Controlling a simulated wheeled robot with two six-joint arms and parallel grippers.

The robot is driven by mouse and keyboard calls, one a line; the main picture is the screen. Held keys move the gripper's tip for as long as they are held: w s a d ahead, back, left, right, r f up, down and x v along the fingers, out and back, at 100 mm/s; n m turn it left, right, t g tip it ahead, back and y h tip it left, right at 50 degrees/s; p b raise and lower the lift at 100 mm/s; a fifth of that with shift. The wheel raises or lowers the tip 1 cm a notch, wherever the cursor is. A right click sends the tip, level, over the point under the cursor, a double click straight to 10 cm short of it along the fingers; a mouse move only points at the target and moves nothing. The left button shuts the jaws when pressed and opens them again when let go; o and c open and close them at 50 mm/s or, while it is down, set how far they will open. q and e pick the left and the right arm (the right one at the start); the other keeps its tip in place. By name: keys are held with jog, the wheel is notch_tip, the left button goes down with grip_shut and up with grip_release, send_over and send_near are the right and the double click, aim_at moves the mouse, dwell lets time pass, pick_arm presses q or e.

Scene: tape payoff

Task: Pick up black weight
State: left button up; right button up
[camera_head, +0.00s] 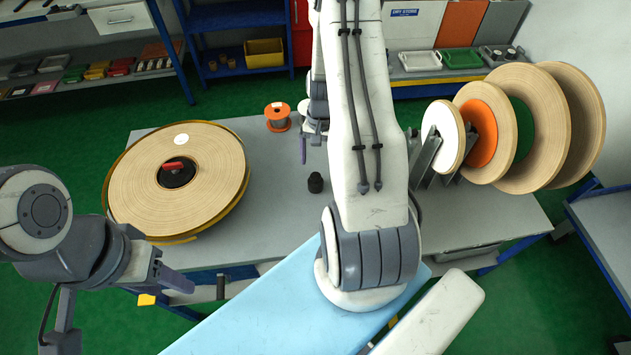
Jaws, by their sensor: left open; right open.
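The black weight (316,183) is a small dark cylinder with a narrower top, standing upright on the grey table (270,215) near its middle. My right gripper (313,145) is above and beyond the weight in the picture, fingers pointing down, open and empty. It is apart from the weight, and my white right arm hides part of it. My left gripper (168,278) is at the lower left, in front of the table's near edge, open and empty, well away from the weight.
A large tape roll (215,170) with a red-handled hub (174,168) covers the table's left part. An orange spool (277,116) stands at the back edge. Several upright rolls (530,125) fill a rack at the right. A light blue panel (270,315) lies in front.

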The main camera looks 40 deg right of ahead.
aim_at(316, 175)
notch_tip(316, 175, down, 2)
jog(key=shift+a, duration=0.15)
jog(key=f, duration=0.1)
jog(key=a+f+p, duration=0.1)
jog(key=f, duration=0.2)
jog(key=shift+s+a+f, duration=0.2)
jog(key=shift+s+f, duration=0.05)
jog(key=shift+f, duration=0.45)
grip_shut()
